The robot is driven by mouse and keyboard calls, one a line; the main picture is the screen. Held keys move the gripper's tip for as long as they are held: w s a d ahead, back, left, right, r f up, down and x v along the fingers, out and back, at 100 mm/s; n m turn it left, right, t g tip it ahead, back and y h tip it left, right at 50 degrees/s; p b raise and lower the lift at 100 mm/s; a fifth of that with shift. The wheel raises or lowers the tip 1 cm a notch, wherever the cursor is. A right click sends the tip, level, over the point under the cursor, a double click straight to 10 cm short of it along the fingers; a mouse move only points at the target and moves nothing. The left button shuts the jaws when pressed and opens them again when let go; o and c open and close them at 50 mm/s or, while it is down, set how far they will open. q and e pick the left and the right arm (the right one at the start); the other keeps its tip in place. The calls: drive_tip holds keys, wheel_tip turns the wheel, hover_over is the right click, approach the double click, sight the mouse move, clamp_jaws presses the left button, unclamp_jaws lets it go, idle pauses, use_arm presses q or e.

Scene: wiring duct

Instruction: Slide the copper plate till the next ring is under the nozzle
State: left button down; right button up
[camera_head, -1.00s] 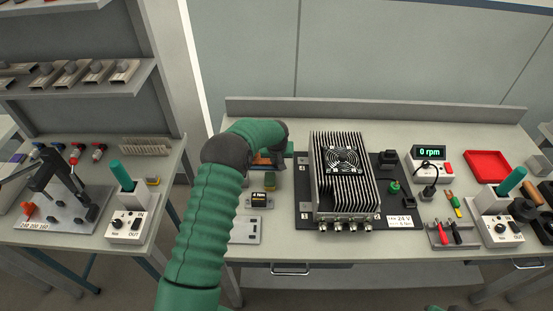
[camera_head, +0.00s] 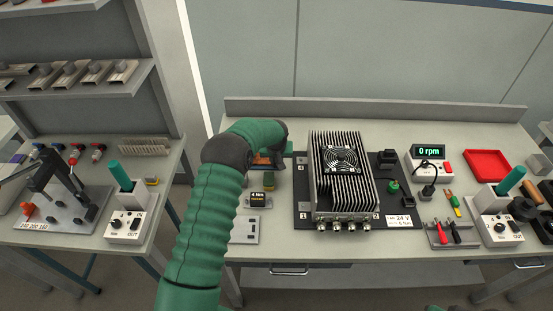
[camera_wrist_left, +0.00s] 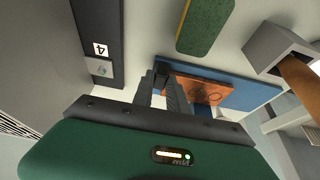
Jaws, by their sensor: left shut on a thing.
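The copper plate (camera_wrist_left: 200,88) lies on a blue mat (camera_wrist_left: 250,98) in the wrist view, with dark rings on its face. In the head view only a small part of the copper plate (camera_head: 263,161) shows past my arm. My left gripper (camera_wrist_left: 163,82) is shut on the left end of the plate, at a small dark piece there. In the head view my left forearm and wrist hide its fingers. A brown cylinder in a grey square holder (camera_wrist_left: 268,48) stands right of the plate in the wrist view; I cannot tell whether it is the nozzle. My right gripper is not in view.
A green and yellow sponge-like block (camera_wrist_left: 206,22) lies beside the mat. A black board (camera_head: 301,190) with a finned heatsink unit (camera_head: 343,180) stands right of my arm.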

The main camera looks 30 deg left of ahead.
sight(266, 161)
use_arm(q)
drive_tip(key=shift+w+r, duration=0.25)
drive_tip(key=shift+r, duration=0.05)
drive_tip(key=a, duration=0.1)
drive_tip(key=s+a, duration=0.1)
drive_tip(key=a, duration=0.1)
drive_tip(key=shift+s+a+r, duration=0.1)
drive_tip(key=shift+s+a, duration=0.1)
drive_tip(key=shift+s, duration=0.2)
drive_tip(key=shift+s+a, duration=0.15)
drive_tip(key=shift+a, duration=0.1)
drive_tip(key=c, duration=1.6)
unclamp_jaws()
drive_tip(key=shift+c, duration=0.2)
drive_tip(key=o, duration=0.3)
drive_tip(key=shift+d+f, duration=0.15)
drive_tip(key=shift+f, duration=0.2)
drive_tip(key=shift+s, duration=0.1)
drive_tip(key=b+v, duration=0.1)
drive_tip(key=v, duration=1.5)
drive_tip(key=shift+r+b, duration=0.3)
drive_tip(key=shift+b, duration=0.05)
